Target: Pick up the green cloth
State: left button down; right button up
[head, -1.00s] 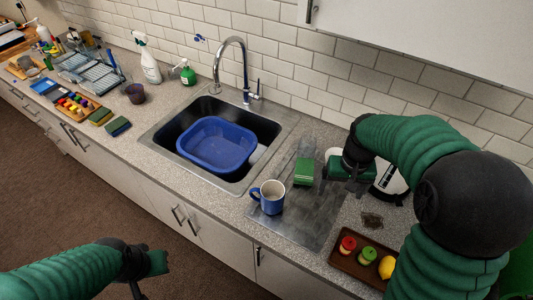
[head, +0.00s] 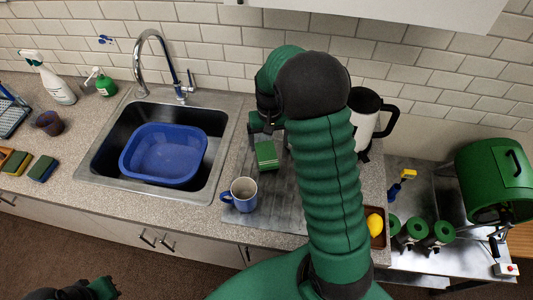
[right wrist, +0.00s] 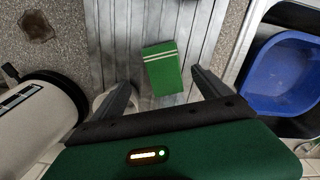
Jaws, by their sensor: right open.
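The green cloth (head: 266,157), a folded rectangle with pale stripes, lies on the grey ribbed drainboard (head: 283,218) right of the sink. It also shows in the right wrist view (right wrist: 162,72). My right gripper (head: 264,130) is open and empty at the far edge of the cloth, partly hidden by my arm in the head view. In the right wrist view its two fingers stand apart, one towards each side of the cloth; I cannot tell whether they touch it. My left gripper (head: 88,290) is at the bottom left, cut by the frame's edge, far from the cloth.
A blue mug (head: 240,194) stands in front of the cloth. A blue basin (head: 164,155) sits in the sink at left. A white jug with a black handle (head: 366,115) stands behind my right arm. A lemon (head: 375,225) lies at the right.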

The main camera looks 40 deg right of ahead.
aim_at(267, 157)
jog(key=f, duration=0.3)
jog(key=shift+w, duration=0.3)
jog(key=f, duration=0.1)
jog(key=f+p, duration=0.1)
jog(key=f, duration=0.1)
jog(key=a+f, duration=0.1)
jog(key=shift+s+a+f, duration=0.1)
jog(key=shift+s+f, duration=0.05)
jog(key=shift+s, duration=0.1)
jog(key=shift+f, duration=0.2)
jog(key=shift+w+d+f, duration=0.15)
jog(key=shift+d, duration=0.45)
jog(key=c, duration=0.5)
jog(key=shift+c, duration=1.3)
pick_arm(q)
jog(key=shift+w+a+r, duration=0.2)
jog(key=shift+a+r, duration=0.25)
jog(key=shift+r, duration=0.15)
pick_arm(e)
jog(key=shift+a, duration=0.45)
jog(key=c, duration=0.8)
